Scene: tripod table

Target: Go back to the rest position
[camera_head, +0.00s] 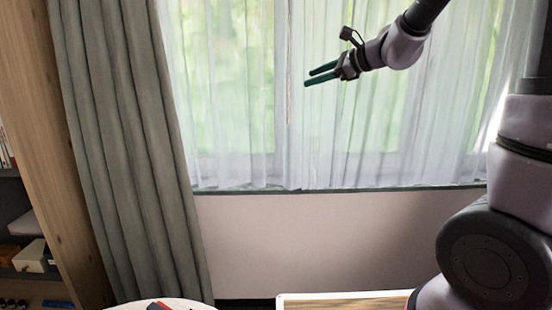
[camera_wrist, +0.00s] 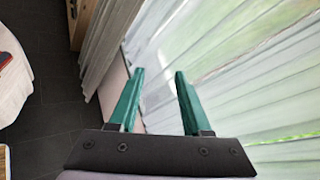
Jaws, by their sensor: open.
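My gripper (camera_head: 308,77) is raised in the air at the upper right of the head view, in front of the window with sheer curtains (camera_head: 250,120). Its two green fingers point left and are apart, with nothing between them. In the wrist view the open fingers (camera_wrist: 158,72) also show empty, with the dark floor and the curtain beyond them.
A round white table (camera_head: 190,303) shows at the bottom edge, with red and dark items (camera_head: 160,305) on it. A wood-topped surface with a pale rim (camera_head: 340,296) is at the lower right. A grey curtain (camera_head: 130,140) and a wooden shelf (camera_head: 45,140) stand left. Air around my gripper looks clear.

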